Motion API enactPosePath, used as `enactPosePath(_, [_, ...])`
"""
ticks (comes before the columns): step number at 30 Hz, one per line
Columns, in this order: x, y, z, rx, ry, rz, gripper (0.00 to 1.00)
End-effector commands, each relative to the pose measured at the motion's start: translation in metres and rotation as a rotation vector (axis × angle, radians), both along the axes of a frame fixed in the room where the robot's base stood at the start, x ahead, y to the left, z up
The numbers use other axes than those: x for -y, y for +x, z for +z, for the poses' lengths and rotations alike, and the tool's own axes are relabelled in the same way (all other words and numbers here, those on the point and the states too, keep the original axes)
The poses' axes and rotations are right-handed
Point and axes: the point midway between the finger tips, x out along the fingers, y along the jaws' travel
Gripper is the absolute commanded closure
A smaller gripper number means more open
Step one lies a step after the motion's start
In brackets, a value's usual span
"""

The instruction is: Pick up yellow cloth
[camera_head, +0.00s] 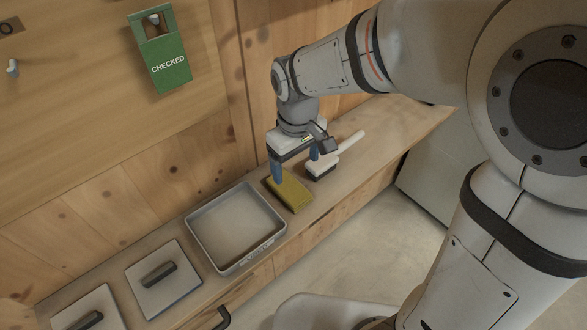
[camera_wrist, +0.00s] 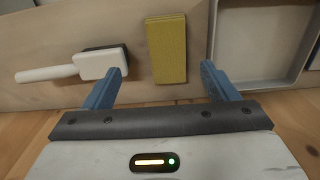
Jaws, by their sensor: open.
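The yellow cloth (camera_head: 290,191) is a flat, folded rectangle lying on the wooden counter, between the grey tray and the white brush. In the wrist view the cloth (camera_wrist: 167,48) lies ahead of my gripper, between the lines of its two blue fingers. My gripper (camera_head: 296,168) is open and empty, pointing down over the cloth. In the wrist view the open fingers (camera_wrist: 160,82) are wide apart, with the left one overlapping the brush head in the picture. Whether any finger touches the cloth or brush cannot be told.
A white brush (camera_head: 322,166) with a handle lies right of the cloth. An empty grey tray (camera_head: 204,219) lies left of it. Further left are flat lids with dark handles (camera_head: 158,276).

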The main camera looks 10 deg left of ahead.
Motion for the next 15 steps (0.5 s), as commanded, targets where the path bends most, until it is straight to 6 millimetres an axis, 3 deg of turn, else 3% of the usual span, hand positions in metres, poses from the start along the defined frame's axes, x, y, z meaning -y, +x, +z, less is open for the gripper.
enactPosePath(3, [-0.007,-0.001,-0.011,-0.009,-0.006,0.023,0.20])
enactPosePath(15, [-0.006,-0.011,-0.060,-0.011,-0.008,0.023,0.20])
